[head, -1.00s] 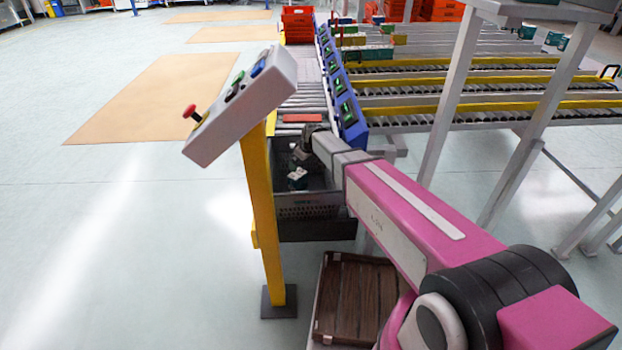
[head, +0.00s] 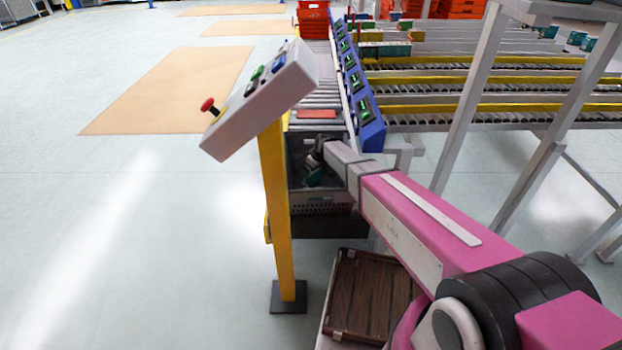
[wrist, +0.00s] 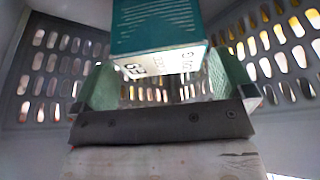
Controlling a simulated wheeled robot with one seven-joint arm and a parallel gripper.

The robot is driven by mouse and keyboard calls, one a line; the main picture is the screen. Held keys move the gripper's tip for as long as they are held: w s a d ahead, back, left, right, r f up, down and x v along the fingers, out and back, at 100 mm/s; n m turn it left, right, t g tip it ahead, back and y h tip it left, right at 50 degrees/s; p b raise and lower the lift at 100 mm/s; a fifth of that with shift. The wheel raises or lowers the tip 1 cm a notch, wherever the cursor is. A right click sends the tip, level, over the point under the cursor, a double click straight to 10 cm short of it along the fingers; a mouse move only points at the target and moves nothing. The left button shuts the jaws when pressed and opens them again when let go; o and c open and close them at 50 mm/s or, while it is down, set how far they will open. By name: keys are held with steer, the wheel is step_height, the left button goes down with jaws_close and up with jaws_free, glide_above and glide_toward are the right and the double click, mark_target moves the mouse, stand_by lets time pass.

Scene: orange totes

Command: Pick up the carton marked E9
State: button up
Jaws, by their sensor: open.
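A teal carton (wrist: 158,25) with a pale printed end face shows at the top middle of the wrist view. The mark on that face looks like an upside-down E9, though it is small and blurred. My gripper (wrist: 165,72) is open, with one green-padded finger at each side of the picture. The carton's near end shows between and beyond the fingers; I cannot tell whether either touches it. In the head view my gripper (head: 314,176) is down inside a grey slotted crate (head: 325,205), and the carton cannot be made out clearly there.
The crate's slotted walls (wrist: 50,65) stand close around my gripper. A yellow post with a control box (head: 260,100) stands left of the crate. A brown wooden crate (head: 365,297) is in front. Roller lanes (head: 460,85) lie behind at right. Open floor lies left.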

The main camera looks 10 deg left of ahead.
steer(key=x, duration=0.2)
steer(key=shift+a+f, duration=0.1)
steer(key=shift+f, duration=0.25)
steer(key=c, duration=0.8)
steer(key=shift+c, duration=0.2)
steer(key=shift+r, duration=0.1)
